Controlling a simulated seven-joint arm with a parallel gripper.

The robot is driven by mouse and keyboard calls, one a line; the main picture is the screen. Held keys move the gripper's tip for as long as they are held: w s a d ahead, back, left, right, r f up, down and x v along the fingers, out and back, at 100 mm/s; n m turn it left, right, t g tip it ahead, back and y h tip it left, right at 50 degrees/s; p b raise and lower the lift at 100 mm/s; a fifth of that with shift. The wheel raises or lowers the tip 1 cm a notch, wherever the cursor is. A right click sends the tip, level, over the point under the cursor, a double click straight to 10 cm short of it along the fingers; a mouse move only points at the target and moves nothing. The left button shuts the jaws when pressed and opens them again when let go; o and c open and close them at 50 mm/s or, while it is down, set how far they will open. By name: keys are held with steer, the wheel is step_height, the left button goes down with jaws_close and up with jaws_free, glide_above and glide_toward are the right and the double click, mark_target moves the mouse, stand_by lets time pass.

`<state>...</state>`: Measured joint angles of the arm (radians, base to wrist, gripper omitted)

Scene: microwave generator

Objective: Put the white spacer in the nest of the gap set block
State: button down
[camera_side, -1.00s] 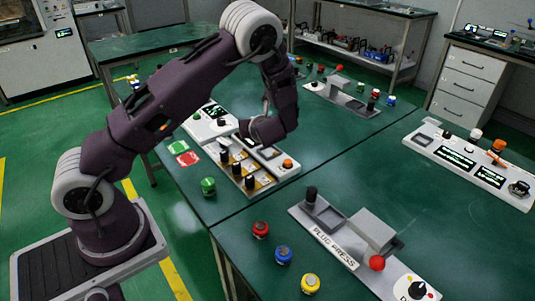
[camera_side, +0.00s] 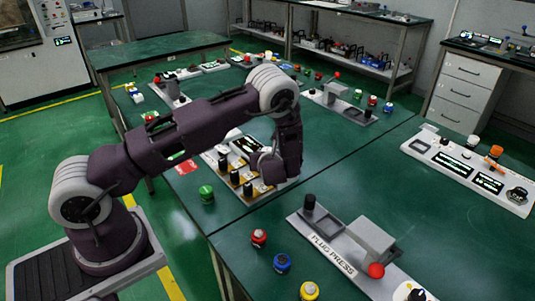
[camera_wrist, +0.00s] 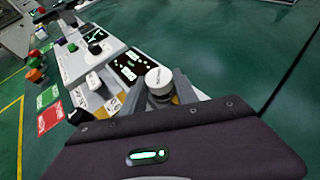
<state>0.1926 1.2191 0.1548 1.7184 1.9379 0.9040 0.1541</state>
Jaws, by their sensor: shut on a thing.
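My gripper (camera_wrist: 160,97) is shut on the white spacer (camera_wrist: 158,77), a short round piece with small dark writing, in the wrist view. In the side view my gripper (camera_side: 271,170) is over the right end of a pale console with several black knobs (camera_side: 235,177) and yellow plates; the spacer is hidden there. The wrist view shows a lit display (camera_wrist: 128,66) just left of the spacer. I cannot make out which part is the gap set block or its nest, as my gripper covers the console's right end. I cannot tell whether the spacer touches anything below.
A plug press (camera_side: 335,252) stands in front, with red, blue and yellow buttons beside it. Another console (camera_side: 465,170) stands at the right. The green table between them is clear.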

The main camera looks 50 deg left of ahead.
steer(key=c, duration=0.9)
jaws_free()
steer(key=shift+c, duration=0.2)
steer(key=shift+d+r, duration=0.2)
steer(key=v, duration=1.2)
steer(key=s+a+r+n+g+h, duration=0.15)
steer(key=s+r+n+g, duration=0.45)
steer(key=s+r+n, duration=0.95)
steer(key=s+d+r+n+t+h, duration=0.2)
steer(key=s+d+r+n+h, duration=0.1)
steer(key=s+d, duration=0.3)
steer(key=s+d+r+n+t+h, duration=0.2)
steer(key=s+d+r+n+h, duration=0.2)
steer(key=s+d+n+h, duration=0.2)
steer(key=shift+d+r, duration=0.25)
steer(key=shift+d, duration=0.45)
